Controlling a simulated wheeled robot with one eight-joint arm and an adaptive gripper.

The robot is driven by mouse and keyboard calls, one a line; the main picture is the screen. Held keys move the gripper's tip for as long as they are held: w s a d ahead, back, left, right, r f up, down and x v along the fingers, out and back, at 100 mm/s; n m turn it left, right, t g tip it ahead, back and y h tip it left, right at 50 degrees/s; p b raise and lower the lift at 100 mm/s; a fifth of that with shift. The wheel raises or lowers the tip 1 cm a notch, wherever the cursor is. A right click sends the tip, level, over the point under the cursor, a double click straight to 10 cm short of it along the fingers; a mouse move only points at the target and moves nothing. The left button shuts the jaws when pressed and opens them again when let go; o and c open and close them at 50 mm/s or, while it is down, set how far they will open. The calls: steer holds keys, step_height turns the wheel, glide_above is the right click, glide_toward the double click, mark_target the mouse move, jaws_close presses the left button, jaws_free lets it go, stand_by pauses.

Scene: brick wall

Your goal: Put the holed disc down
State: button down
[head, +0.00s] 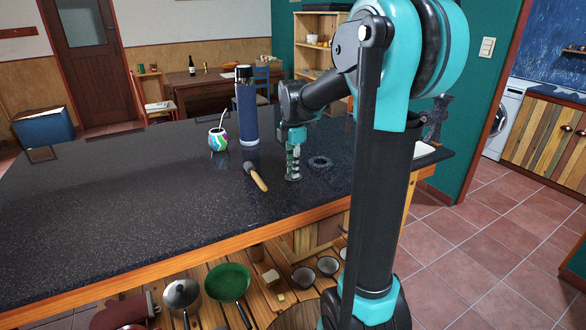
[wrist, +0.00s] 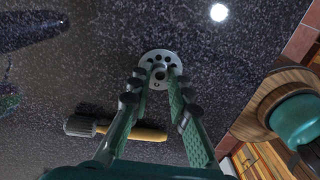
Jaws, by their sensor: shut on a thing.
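My gripper (head: 293,174) is above the dark counter near its front edge, pointing down. In the wrist view my gripper (wrist: 161,72) has its two green fingers converging on the holed disc (wrist: 158,87), a round grey plate with several holes around its centre. The fingers are shut on the disc's middle. In the head view the disc is hard to make out at the fingertips. The dark speckled counter top (head: 130,200) is under it; I cannot tell whether the disc touches it.
A wooden-handled tool (head: 256,177) lies just left of my gripper. A blue bottle (head: 246,112) and a colourful cup with a straw (head: 218,140) stand behind it. A dark ring-shaped thing (head: 320,162) is close on the right. The counter's left side is clear.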

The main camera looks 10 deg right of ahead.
steer(key=c, duration=1.4)
jaws_free()
step_height(320, 180, up, 12)
steer(key=shift+r, duration=0.1)
